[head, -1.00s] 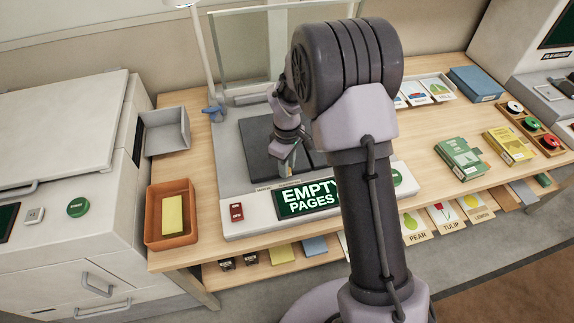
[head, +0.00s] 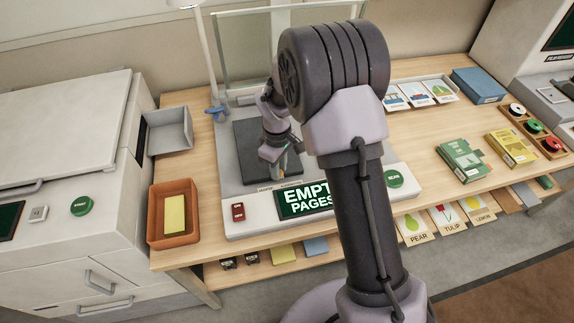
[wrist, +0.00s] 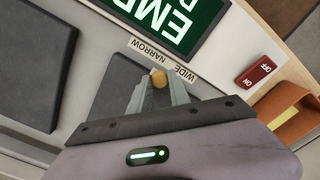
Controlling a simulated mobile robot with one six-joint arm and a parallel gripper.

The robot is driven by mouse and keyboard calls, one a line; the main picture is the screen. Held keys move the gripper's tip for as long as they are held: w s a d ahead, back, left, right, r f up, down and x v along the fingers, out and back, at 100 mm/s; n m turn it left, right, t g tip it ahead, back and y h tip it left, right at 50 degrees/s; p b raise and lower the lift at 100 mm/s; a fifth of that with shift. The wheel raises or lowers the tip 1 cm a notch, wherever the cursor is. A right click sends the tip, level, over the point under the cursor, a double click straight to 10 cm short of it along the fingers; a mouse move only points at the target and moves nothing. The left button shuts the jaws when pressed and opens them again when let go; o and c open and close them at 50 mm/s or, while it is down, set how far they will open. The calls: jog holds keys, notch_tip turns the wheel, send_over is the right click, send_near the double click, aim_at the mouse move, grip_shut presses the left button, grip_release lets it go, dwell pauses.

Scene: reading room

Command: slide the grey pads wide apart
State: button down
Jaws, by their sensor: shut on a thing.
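The grey pads lie flat on the scanner bed. In the head view one dark pad (head: 247,152) shows left of my wrist; the other is mostly hidden by my arm. In the wrist view one pad (wrist: 28,62) is at the left and the other (wrist: 108,88) is partly under my gripper, with a clear gap between them. My gripper (wrist: 159,82) is shut on a small tan knob (wrist: 159,76). The knob is beside the strip (wrist: 163,60) marked NARROW and WIDE, near the middle between the words. In the head view my gripper (head: 284,172) points down at the bed's front.
The lit sign (head: 305,202) reads EMPTY PAGES, just in front of the bed. A red switch (head: 238,211) and a green SCAN button (head: 394,179) flank it. An orange bin (head: 155,236) and a grey tray (head: 172,141) are at the left. Books (head: 461,160) lie right.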

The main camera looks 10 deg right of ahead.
jog(key=c, duration=1.5)
grip_release()
jog(key=shift+a, duration=0.15)
jog(key=o, duration=0.3)
jog(key=shift+a, duration=0.15)
notch_tip(320, 180, up, 18)
jog(key=p, duration=0.6)
jog(key=shift+f, duration=0.25)
